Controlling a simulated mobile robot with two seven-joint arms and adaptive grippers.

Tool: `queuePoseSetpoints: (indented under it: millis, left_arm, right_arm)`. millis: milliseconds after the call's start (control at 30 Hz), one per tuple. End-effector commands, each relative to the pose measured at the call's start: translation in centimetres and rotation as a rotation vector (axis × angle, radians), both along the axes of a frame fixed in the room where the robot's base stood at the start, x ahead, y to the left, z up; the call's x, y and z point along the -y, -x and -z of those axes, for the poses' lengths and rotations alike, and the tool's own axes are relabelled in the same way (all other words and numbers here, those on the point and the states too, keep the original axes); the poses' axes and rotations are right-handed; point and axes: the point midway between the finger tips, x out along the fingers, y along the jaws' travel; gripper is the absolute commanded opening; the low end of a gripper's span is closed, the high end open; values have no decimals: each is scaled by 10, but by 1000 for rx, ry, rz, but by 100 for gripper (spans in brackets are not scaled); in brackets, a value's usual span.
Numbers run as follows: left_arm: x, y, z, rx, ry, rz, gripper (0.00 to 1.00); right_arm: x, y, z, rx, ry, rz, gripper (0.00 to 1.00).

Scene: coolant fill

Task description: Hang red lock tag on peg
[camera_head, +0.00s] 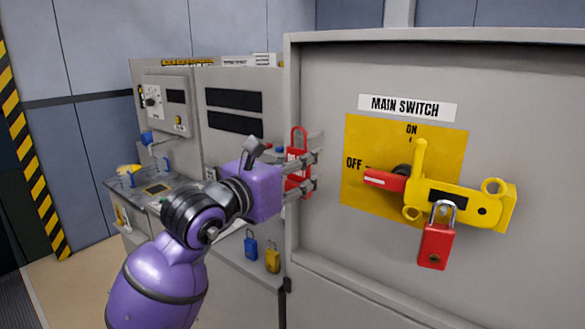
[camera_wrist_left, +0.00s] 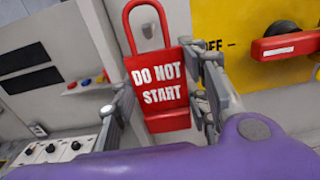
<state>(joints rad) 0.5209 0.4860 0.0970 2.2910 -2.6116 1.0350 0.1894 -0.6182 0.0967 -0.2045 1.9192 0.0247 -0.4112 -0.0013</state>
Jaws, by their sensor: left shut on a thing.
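The red lock tag (camera_head: 293,181), with a large loop at its top, is held upright in my left gripper (camera_head: 313,172), beside the left edge of the main switch panel. In the left wrist view the tag (camera_wrist_left: 160,95) reads "DO NOT START" and sits between the two fingers of the gripper (camera_wrist_left: 166,98). A small grey peg-like stub (camera_wrist_left: 149,31) shows inside the loop's opening. I cannot tell whether the loop is around the stub or in front of it. My right gripper is not in view.
A grey console (camera_head: 235,85) stands behind my left arm.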

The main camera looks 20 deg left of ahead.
Motion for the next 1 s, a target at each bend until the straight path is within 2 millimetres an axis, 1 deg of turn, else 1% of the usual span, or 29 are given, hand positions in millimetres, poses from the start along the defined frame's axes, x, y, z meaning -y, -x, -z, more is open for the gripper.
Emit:
queuePoseSetpoints:
  millis: [233,433,667,1000]
  left_arm:
    - [6,-14,2,-1,0,2,20]
    - [8,-22,12,-4,1,0,20]
    - [9,-25,16,-1,1,0,20]
    - [9,-25,17,0,0,0,20]
  right_arm:
    - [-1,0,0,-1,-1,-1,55]
    - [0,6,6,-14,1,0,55]
    - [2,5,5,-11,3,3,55]
    - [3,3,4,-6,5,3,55]
